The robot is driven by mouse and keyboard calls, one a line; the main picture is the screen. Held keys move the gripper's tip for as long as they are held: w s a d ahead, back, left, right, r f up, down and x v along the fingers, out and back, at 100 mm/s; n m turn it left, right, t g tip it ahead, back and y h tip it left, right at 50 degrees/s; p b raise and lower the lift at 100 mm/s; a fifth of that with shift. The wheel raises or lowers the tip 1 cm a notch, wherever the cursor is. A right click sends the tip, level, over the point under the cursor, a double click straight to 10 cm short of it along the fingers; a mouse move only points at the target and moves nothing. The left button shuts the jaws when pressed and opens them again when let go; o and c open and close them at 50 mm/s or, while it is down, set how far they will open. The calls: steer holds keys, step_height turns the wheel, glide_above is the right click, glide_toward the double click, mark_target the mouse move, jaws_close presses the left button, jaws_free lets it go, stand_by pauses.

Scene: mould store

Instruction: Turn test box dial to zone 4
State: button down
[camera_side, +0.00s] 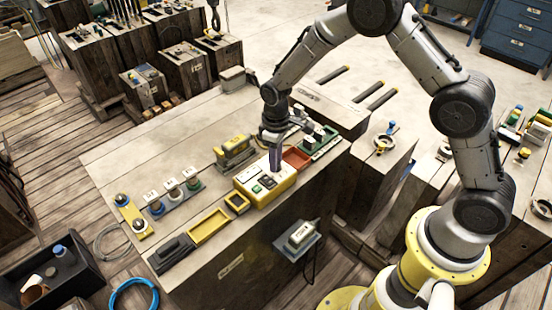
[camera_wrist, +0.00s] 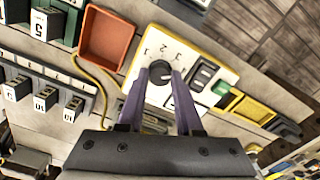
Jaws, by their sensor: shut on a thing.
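The test box is a yellow box with a white face (camera_wrist: 195,52); in the side view it sits at the front edge of the bench (camera_side: 280,190). Its round black dial (camera_wrist: 160,70) has printed digits around it, of which 1, 2 and 3 can be read in the wrist view. A 4 is not legible, and I cannot tell where the dial points. My gripper (camera_wrist: 160,77) has its two purple-grey fingers on either side of the dial, shut on it. In the side view my gripper (camera_side: 276,168) reaches down onto the box, and its fingers hide the dial.
An orange-red tray (camera_wrist: 105,38) lies beside the box, with a yellow cable between them. Yellow trays (camera_side: 209,228) and a yellow-grey block (camera_side: 235,151) stand nearby. Numbered blocks (camera_side: 173,190) sit in a rack to the left.

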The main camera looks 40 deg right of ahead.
stand_by(0.3)
steer(key=c, duration=0.6)
jaws_free()
steer(key=shift+r, duration=0.1)
step_height(320, 180, up, 14)
steer(key=shift+f, duration=0.15)
